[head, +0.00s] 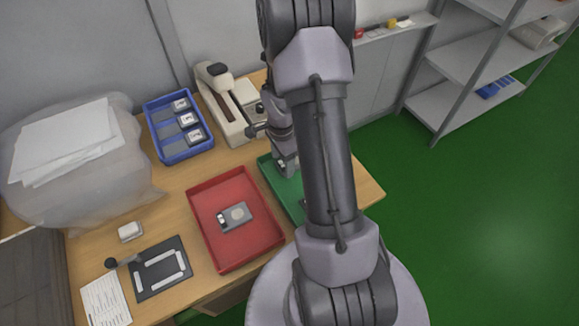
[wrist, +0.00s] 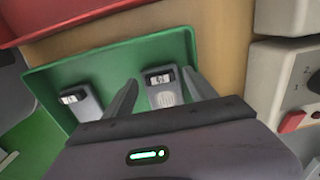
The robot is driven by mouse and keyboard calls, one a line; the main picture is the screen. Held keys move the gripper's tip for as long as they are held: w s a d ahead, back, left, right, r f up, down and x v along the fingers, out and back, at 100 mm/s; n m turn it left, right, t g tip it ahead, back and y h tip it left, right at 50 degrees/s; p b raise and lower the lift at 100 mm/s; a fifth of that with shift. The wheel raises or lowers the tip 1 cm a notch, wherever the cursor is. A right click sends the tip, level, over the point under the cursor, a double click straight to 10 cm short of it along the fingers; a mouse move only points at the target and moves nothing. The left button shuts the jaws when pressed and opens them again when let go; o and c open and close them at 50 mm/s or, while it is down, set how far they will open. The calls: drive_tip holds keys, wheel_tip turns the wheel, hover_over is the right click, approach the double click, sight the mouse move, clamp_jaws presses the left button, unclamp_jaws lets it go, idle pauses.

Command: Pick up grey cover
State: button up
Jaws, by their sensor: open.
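Two grey covers lie in the green tray (wrist: 120,62) in the wrist view, each with a small black-and-white window at its top end. One grey cover (wrist: 163,91) is between the fingers of my gripper (wrist: 160,77), which is open. The other grey cover (wrist: 80,103) lies to the left, outside the left finger. I cannot tell how far the fingertips are above the tray floor. In the head view my gripper (head: 286,166) is over the green tray (head: 267,171), and my arm hides much of that tray.
A red tray (head: 202,205) holding a grey device (head: 233,216) stands left of the green tray. A black plate (head: 160,287) and white box (head: 130,231) are front left.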

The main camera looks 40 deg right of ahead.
drive_tip(key=shift+f, duration=0.6)
drive_tip(key=shift+r, duration=0.15)
drive_tip(key=shift+c, duration=0.4)
drive_tip(key=c, duration=1.1)
